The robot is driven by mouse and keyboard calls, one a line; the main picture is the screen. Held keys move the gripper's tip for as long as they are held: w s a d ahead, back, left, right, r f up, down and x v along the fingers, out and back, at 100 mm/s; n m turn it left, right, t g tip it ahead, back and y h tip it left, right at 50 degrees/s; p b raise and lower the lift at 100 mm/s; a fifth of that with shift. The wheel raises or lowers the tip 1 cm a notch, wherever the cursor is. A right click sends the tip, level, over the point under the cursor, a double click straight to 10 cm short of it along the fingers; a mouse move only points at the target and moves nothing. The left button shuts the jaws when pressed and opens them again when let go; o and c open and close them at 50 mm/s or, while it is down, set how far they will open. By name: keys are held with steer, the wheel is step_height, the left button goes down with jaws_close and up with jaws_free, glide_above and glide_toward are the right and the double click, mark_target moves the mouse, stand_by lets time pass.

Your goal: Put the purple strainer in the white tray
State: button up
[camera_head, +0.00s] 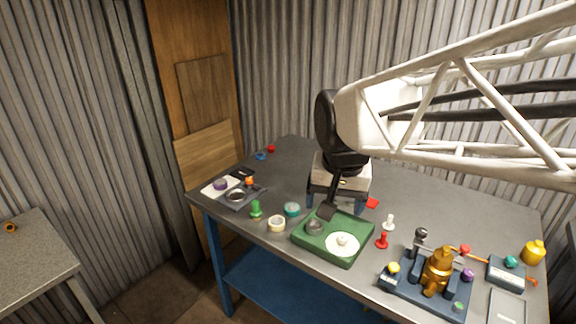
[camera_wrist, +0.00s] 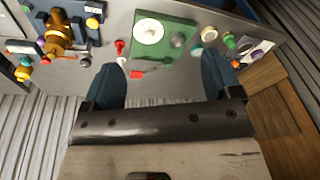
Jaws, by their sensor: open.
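The white tray (camera_wrist: 262,48) also shows at the right in the wrist view, where the purple piece is hard to make out. My gripper (camera_head: 336,206) is above the middle of the table, behind the green tray and well to the right of the white tray. Its two blue fingers are wide apart in the wrist view (camera_wrist: 161,68), with nothing held between them.
The green tray (camera_head: 305,242) holds a grey cup and a white disc. A dark holder (camera_head: 240,199), green piece (camera_head: 255,209), teal piece (camera_head: 292,209) and cream ring (camera_head: 277,224) stand between. A brass model on a blue base (camera_head: 430,289) stands at right.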

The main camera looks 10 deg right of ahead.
steer(key=s+d+f+n, duration=0.2)
steer(key=s+f+n, duration=0.1)
steer(key=s, duration=0.8)
steer(key=shift+s+f+n, duration=0.3)
steer(key=shift+s+f, duration=0.05)
steer(key=shift+f, duration=0.55)
